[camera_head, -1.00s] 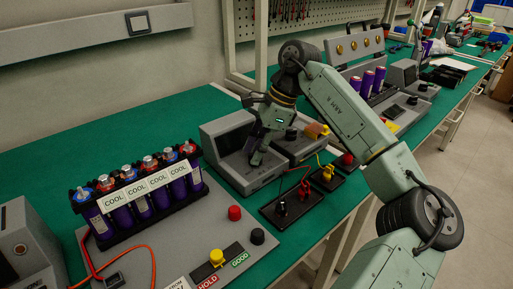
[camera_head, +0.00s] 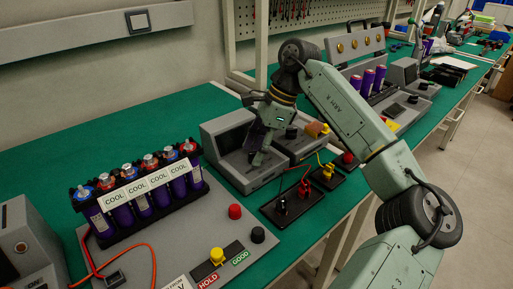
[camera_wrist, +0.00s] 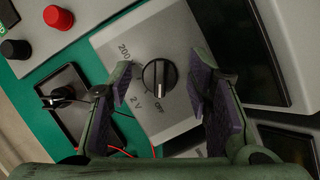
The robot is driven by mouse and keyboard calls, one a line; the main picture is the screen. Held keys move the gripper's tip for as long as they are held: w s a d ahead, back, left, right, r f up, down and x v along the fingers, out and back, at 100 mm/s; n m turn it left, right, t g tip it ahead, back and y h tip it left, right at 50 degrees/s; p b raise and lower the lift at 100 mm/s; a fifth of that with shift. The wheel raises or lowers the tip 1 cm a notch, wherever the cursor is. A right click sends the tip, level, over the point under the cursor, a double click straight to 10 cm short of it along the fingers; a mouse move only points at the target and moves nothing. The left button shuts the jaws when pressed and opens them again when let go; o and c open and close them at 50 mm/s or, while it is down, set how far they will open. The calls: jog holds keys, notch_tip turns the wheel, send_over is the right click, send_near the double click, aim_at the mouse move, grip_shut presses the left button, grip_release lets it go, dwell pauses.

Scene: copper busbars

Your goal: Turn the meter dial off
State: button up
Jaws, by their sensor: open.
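The meter (camera_head: 225,135) is a grey box on the green bench, with a sloped front panel. The 2 V and 200 labels sit to the left of the dial. My gripper (camera_wrist: 161,82) is open, with one finger on each side of the dial and visible gaps between. In the head view my gripper (camera_head: 257,158) is over the meter's front panel and hides the dial.
Small black trays with a black plug (camera_head: 282,207) and a yellow plug (camera_head: 328,170) lie in front of the meter. A battery rack (camera_head: 140,190) and red, black and yellow buttons are on a grey panel at left. More bench equipment stands behind my arm.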

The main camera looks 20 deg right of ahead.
jog(key=v, duration=1.2)
jog(key=shift+a, duration=0.1)
